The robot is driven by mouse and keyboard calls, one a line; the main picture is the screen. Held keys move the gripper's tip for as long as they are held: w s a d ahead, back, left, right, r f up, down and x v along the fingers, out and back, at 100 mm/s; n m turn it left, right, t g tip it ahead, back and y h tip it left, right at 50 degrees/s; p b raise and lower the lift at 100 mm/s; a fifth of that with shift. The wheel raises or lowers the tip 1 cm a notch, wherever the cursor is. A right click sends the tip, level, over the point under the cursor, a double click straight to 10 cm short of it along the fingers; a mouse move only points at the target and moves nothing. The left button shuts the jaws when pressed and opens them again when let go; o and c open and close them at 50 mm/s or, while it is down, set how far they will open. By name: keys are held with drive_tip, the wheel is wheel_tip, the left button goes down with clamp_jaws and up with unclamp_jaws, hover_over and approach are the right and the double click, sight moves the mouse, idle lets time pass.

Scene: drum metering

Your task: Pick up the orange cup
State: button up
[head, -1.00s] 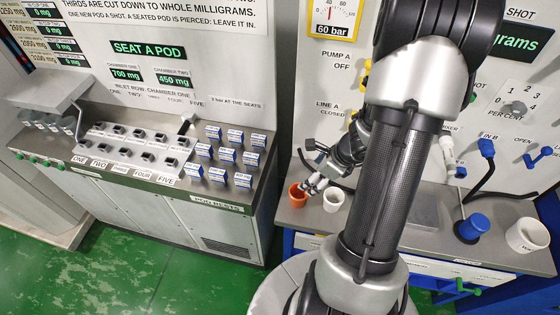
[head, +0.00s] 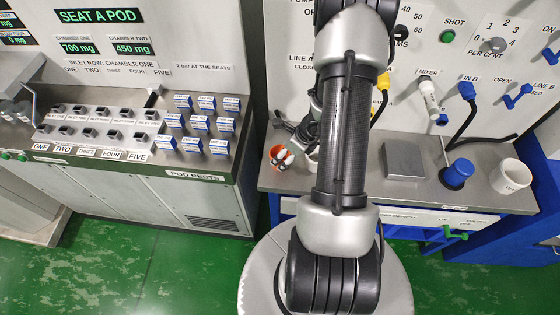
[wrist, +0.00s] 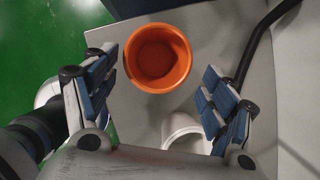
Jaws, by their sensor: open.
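The orange cup (wrist: 158,58) is open-topped and looks empty in the wrist view. It stands on the grey bench top near its edge. My gripper (wrist: 160,68) is open, with one blue-padded finger on each side of the cup in the picture. Gaps show between the fingers and the cup, and the fingertips look above its rim. In the head view the orange cup (head: 273,152) is partly hidden by my gripper (head: 284,158), which overlaps its right side.
A white cup (wrist: 184,131) stands close to the orange one, partly behind the right finger in the wrist view. A black hose (wrist: 262,38) curves at the right.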

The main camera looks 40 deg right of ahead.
drive_tip(key=x, duration=0.1)
drive_tip(key=b+x, duration=0.1)
drive_tip(key=x, duration=0.3)
drive_tip(key=shift+w+a+r+b, duration=0.15)
drive_tip(key=shift+a+b, duration=0.15)
drive_tip(key=shift+b, duration=0.05)
drive_tip(key=shift+c, duration=0.6)
drive_tip(key=c, duration=1.1)
